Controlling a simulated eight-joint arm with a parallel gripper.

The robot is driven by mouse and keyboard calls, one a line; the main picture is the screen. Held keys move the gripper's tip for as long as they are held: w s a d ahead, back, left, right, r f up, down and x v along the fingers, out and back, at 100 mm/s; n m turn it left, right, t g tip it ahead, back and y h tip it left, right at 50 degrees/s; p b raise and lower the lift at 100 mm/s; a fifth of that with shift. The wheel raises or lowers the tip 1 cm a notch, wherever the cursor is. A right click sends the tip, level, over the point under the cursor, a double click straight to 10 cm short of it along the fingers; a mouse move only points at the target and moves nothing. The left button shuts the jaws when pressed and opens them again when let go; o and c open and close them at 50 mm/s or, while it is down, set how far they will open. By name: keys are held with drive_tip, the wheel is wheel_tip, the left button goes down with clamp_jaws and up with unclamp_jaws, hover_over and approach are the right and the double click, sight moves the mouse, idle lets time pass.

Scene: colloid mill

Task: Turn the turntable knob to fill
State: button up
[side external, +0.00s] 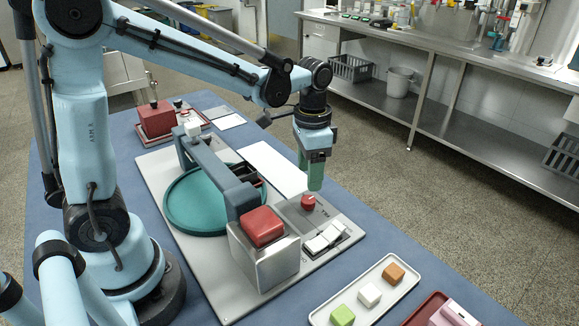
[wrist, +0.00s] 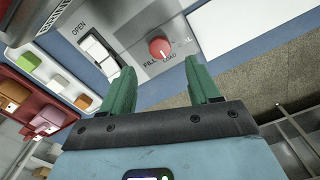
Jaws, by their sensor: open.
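The red turntable knob (side external: 308,201) stands on a grey panel at the right end of the machine's base plate. In the wrist view the knob (wrist: 160,48) shows a white pointer mark, with the labels FILL and LOAD beside it; the mark seems to lean towards LOAD. My gripper (side external: 316,188) points down just above the knob. In the wrist view its two green fingers (wrist: 160,72) are apart, and the knob shows beyond the gap between their tips, not clasped. The teal turntable (side external: 180,208) lies under a blue-grey bridge.
White rocker switches (side external: 326,238) sit close beside the knob. A metal box with a red block (side external: 263,226) stands left of it. A tray (side external: 340,293) with green, white and orange blocks lies in front. A white plate (side external: 272,168) lies behind.

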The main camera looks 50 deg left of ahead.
sight(309, 199)
drive_tip(key=shift+f, duration=3.5)
drive_tip(key=c, duration=1)
drive_tip(key=shift+c, duration=0.2)
drive_tip(key=m, duration=0.5)
drive_tip(key=shift+m, duration=0.3)
drive_tip(key=m, duration=0.6)
drive_tip(key=shift+m, duration=0.3)
